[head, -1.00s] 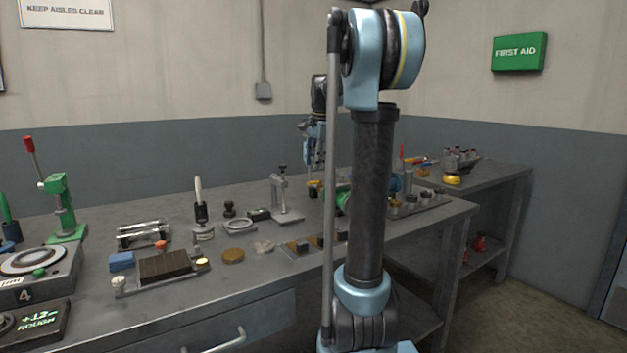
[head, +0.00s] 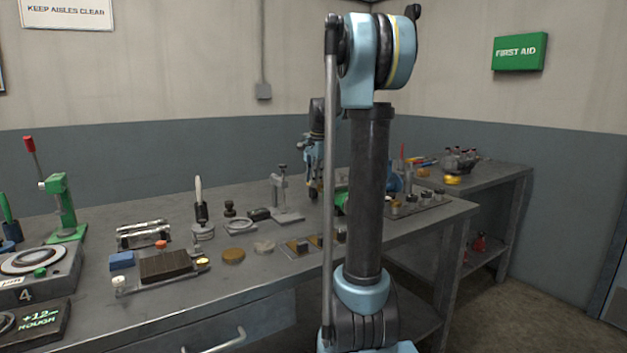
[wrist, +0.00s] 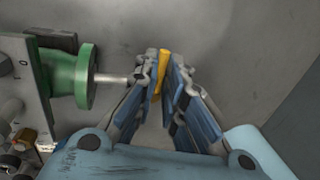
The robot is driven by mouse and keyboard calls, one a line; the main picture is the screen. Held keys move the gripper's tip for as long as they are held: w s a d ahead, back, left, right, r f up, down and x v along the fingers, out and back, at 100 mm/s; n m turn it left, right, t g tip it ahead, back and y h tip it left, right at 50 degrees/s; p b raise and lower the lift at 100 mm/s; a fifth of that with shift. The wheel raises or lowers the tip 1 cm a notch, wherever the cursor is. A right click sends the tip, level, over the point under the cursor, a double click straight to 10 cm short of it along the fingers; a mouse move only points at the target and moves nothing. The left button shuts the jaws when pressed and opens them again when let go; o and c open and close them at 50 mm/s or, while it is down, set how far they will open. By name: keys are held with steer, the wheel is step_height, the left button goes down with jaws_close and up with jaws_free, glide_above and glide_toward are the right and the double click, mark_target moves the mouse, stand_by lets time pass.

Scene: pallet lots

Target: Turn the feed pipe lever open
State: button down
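The feed pipe's green flange (wrist: 86,77) is at the left of the wrist view, with a thin metal stem running right from it. A yellow lever (wrist: 164,62) stands at the end of this stem. My gripper (wrist: 164,75) has its two fingers on either side of the lever, close against it, and looks shut on it. The fingers hide much of the lever. In the head view my gripper (head: 313,192) is low over the back of the bench, and my arm hides part of the green pipe (head: 341,202).
The grey bench (head: 330,275) carries a clamp stand (head: 282,195), a green lever press (head: 62,210) and a brown block (head: 166,266). Small knobs (head: 411,201) stand right of my arm. In the wrist view, grey surface right of the lever is clear.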

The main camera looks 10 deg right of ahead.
steer(key=shift+d, duration=0.1)
stand_by(0.3)
steer(key=shift+s+d+n+g+y, duration=0.25)
steer(key=shift+d+n+g, duration=0.35)
steer(key=shift+n, duration=2.2)
steer(key=shift+s+d+n+g+y, duration=0.2)
steer(key=shift+d+n, duration=0.65)
steer(key=shift+n, duration=1.95)
steer(key=shift+s+d+n+g+y, duration=0.1)
steer(key=shift+d+n+g+y, duration=0.35)
steer(key=shift+n, duration=2.35)
steer(key=shift+d+h, duration=0.3)
steer(key=c, duration=1.7)
jaws_free()
